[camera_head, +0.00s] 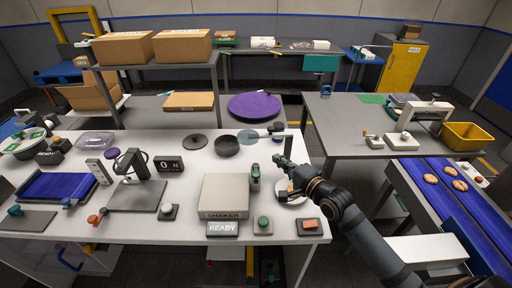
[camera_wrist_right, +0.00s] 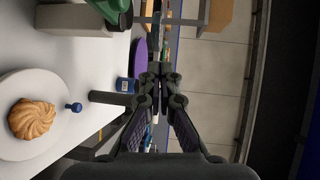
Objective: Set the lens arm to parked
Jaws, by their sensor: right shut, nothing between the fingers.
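The lens arm (camera_head: 270,134) stands at the far right part of the white table. Its round bluish lens (camera_head: 247,136) points left, beside and partly over the rim of a dark round bowl (camera_head: 227,147). Its upright post (camera_head: 289,145) is at the right end. My right gripper (camera_head: 279,159) is just in front of the post, shut and empty; whether it touches the post I cannot tell. In the right wrist view its closed fingers (camera_wrist_right: 160,88) hold nothing. My left gripper is not in view.
A white plate (camera_wrist_right: 50,90) with a biscuit (camera_wrist_right: 32,118) lies below my right gripper. A beige shaker box (camera_head: 224,195) stands left of it. A purple round mat (camera_head: 254,106) lies behind the table. The gap to the right-hand grey table (camera_head: 340,145) is open.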

